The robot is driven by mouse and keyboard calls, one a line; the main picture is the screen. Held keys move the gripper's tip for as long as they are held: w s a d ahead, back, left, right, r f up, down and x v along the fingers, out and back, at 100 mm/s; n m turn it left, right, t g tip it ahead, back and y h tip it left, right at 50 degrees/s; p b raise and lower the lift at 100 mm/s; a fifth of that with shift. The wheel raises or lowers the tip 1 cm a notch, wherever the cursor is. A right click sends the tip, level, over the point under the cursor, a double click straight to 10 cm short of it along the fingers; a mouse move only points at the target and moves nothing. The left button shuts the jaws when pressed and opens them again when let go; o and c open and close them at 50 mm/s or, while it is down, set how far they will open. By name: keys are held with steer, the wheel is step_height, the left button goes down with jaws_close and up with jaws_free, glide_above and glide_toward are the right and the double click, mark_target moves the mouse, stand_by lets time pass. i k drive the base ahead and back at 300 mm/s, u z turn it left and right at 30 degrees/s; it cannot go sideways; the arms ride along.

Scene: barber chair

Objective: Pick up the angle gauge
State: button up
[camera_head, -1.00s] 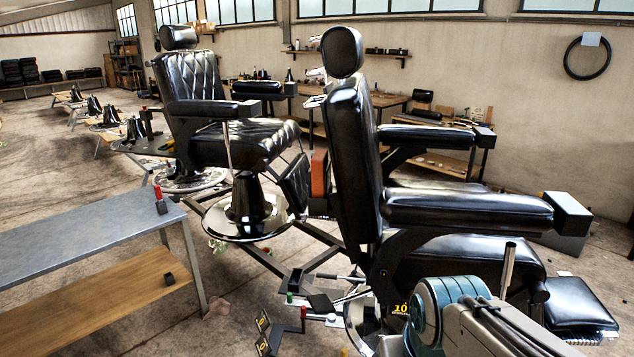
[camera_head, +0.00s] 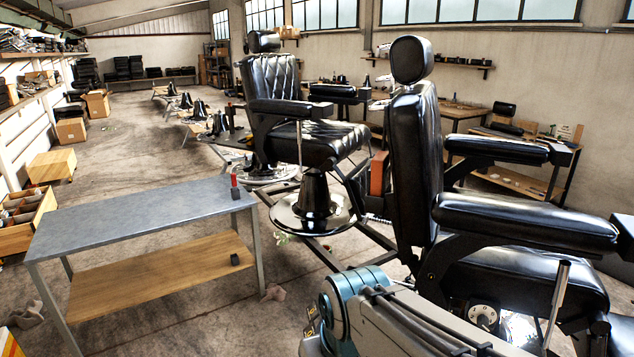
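I cannot make out an angle gauge for certain in the camera view. A metal-topped workbench (camera_head: 140,212) with a wooden lower shelf stands at the left. On its right end is a small dark block with a red upright part (camera_head: 235,187), and another small dark block (camera_head: 235,259) is on the lower shelf; I cannot tell what either is. My arm shows at the bottom right, but my gripper is outside the view.
A near black barber chair (camera_head: 415,180) fills the right side. A second barber chair (camera_head: 290,135) stands behind it on a round base. Wooden crates and boxes (camera_head: 52,165) line the left. Concrete floor (camera_head: 140,135) is open beyond the workbench.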

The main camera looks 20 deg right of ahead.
mark_target(379, 174)
steer(key=u, duration=0.05)
steer(key=i, duration=3.95)
steer(key=z, duration=2.8)
